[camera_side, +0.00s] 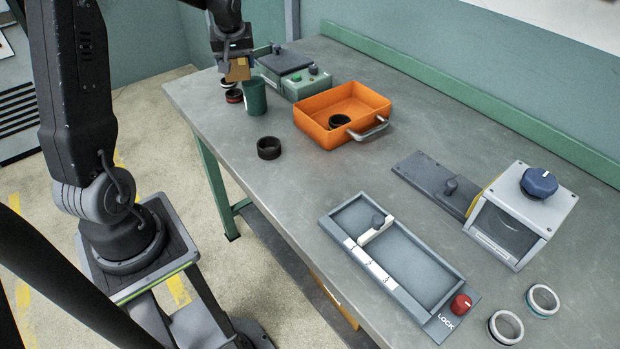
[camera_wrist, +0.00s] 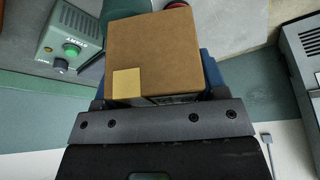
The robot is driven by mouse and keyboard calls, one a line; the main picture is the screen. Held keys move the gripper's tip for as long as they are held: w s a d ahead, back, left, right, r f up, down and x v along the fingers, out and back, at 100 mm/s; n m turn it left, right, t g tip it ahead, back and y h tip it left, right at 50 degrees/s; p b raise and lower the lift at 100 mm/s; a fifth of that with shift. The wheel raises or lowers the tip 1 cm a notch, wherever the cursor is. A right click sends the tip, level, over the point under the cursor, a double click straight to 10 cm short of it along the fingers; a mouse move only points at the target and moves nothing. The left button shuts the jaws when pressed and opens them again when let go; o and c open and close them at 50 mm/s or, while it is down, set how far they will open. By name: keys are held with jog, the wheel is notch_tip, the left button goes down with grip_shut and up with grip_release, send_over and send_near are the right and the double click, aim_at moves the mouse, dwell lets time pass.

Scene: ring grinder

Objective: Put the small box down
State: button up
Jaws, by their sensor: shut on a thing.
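The small box (camera_wrist: 155,58) is brown with a pale yellow patch at one corner, and it fills the middle of the wrist view. My gripper (camera_side: 237,62) is shut on it at the far left corner of the table. In the side view the small box (camera_side: 238,70) hangs from the jaws, beside the green cup and above or behind the rings there. I cannot tell from these views how high its underside is over the table. The fingertips are mostly hidden behind the box in the wrist view.
A green cup (camera_side: 255,97) and a red-banded ring (camera_side: 234,96) stand close to the box. A button box (camera_side: 306,84), an orange tray (camera_side: 313,127) with a dark ring inside, and a loose black ring (camera_side: 269,148) are nearby. The table's middle (camera_side: 335,180) is clear.

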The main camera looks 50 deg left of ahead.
jog(key=s+d+m+t+h, duration=0.1)
jog(key=s+d+m, duration=0.25)
jog(key=d, duration=0.75)
jog(key=s+d+m+t+h, duration=0.15)
jog(key=d+m, duration=0.25)
jog(key=d, duration=0.6)
jog(key=shift+m+y, duration=0.25)
jog(key=shift+y, duration=0.1)
jog(key=w+d+f, duration=0.1)
jog(key=d+f, duration=0.1)
jog(key=d, duration=0.1)
jog(key=w+d+f, duration=0.1)
jog(key=d+f, duration=0.2)
jog(key=d, duration=0.1)
jog(key=w+d+f, duration=0.2)
jog(key=d, duration=0.1)
jog(key=shift+d+f, duration=0.3)
jog(key=shift+d, duration=0.1)
jog(key=shift+w+d+f, duration=0.1)
jog(key=shift+d, duration=0.05)
jog(key=shift+f, duration=2)
jog(key=shift+f, duration=0.2)
jog(key=o, duration=1.1)
